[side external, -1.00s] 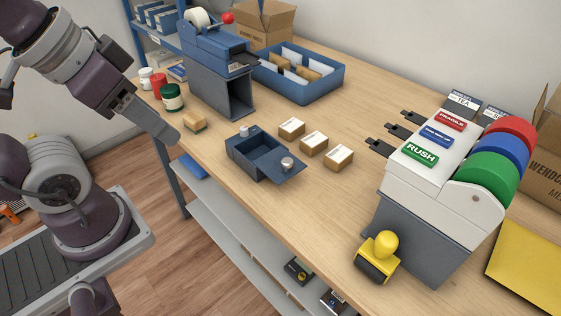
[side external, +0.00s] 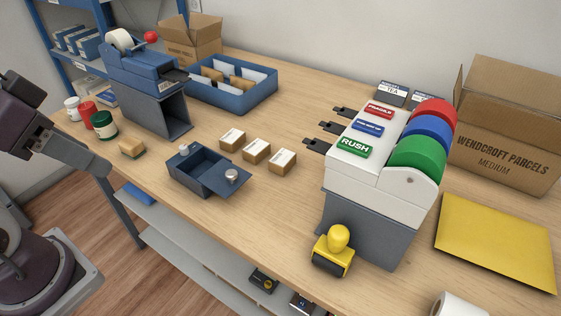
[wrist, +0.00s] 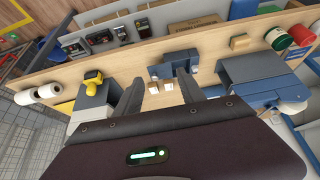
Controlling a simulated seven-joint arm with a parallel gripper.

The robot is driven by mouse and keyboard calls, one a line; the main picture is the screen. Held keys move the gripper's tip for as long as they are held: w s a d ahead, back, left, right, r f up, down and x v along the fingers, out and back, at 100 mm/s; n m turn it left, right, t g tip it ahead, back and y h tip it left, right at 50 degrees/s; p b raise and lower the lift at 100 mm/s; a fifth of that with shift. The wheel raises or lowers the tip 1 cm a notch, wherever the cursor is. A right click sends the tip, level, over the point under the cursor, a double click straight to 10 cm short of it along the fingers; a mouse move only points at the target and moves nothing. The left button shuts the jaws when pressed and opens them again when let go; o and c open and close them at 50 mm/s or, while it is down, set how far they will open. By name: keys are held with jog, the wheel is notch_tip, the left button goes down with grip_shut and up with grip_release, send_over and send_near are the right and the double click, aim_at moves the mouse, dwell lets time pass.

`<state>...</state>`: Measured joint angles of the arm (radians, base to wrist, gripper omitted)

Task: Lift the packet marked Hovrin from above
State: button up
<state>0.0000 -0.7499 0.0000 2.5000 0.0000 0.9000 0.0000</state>
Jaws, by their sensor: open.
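Three small brown packets with white labels stand in a row mid-counter: a left one (side external: 232,140), a middle one (side external: 256,151) and a right one (side external: 283,162). Their label print is too small to read, so I cannot tell which is marked Hovrin. In the wrist view, two packets (wrist: 168,87) show small between my fingers, well beyond them; the third is not clearly seen. My gripper (wrist: 160,78) is open and empty. In the side view it is at the left, over the counter's front edge, clear of the packets.
A white label dispenser (side external: 375,165) with coloured rolls and a yellow stamp (side external: 334,248) stand to the right. A blue tray (side external: 232,101) and tape dispenser (side external: 150,100) stand behind left.

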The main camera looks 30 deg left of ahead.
jog(key=o, duration=0.4)
jog(key=g, duration=0.1)
send_over(282, 157)
jog(key=s, duration=0.4)
notch_tip(282, 157, down, 15)
jog(key=x, duration=0.9)
jog(key=shift+f, duration=0.2)
